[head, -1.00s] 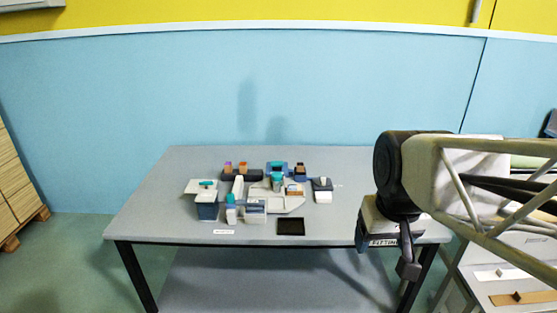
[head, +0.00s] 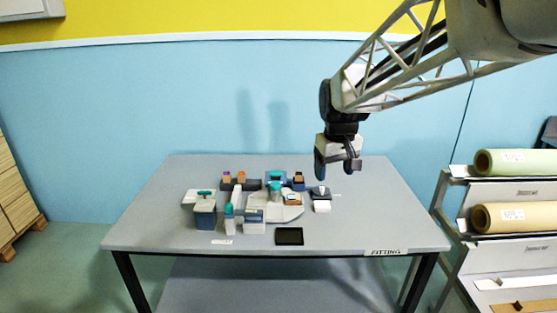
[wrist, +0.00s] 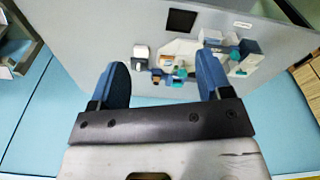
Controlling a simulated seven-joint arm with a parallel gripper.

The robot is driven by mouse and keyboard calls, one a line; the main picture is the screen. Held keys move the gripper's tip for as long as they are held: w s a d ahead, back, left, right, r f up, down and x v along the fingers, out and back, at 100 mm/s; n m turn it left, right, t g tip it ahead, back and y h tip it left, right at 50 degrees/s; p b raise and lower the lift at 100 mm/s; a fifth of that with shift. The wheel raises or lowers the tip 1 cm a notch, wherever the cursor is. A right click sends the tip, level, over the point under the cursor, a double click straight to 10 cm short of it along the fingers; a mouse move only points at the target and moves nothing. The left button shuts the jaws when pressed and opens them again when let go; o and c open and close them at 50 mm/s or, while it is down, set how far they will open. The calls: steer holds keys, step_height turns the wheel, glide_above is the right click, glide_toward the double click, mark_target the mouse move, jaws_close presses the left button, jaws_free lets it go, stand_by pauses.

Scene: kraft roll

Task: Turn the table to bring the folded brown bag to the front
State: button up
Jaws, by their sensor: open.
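A low pale plate (head: 289,213), perhaps the turning table, lies amid a cluster of small blocks and holders on the grey table (head: 365,215). A small brown-orange piece (head: 293,199) sits near its right side; I cannot tell whether it is the folded brown bag. Other small orange-brown pieces (head: 241,177) stand in dark holders at the back. My gripper (head: 337,172) is open and empty, pointing down above the right back of the table, apart from everything. In the wrist view its two blue fingers (wrist: 163,80) are spread, with the cluster beyond them.
A black square pad (head: 289,236) lies at the table's front. A lidded blue-grey box (head: 205,216) stands on the left of the cluster. The table's right side is bare up to the FITTING label (head: 386,252). A rack with green (head: 510,162) and tan rolls (head: 510,217) stands right.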

steer(key=w+a+f+n, duration=0.1)
steer(key=w+a+f, duration=0.2)
steer(key=w, duration=0.7)
steer(key=w+a+f+n, duration=0.2)
steer(key=w+a+f, duration=0.15)
steer(key=w, duration=0.65)
steer(key=n+g, duration=0.2)
glide_above(275, 184)
step_height(275, 184, down, 13)
steer(key=shift+w+r, duration=0.1)
steer(key=shift+r, duration=0.05)
steer(key=shift+f, duration=3.85)
steer(key=c, duration=1.3)
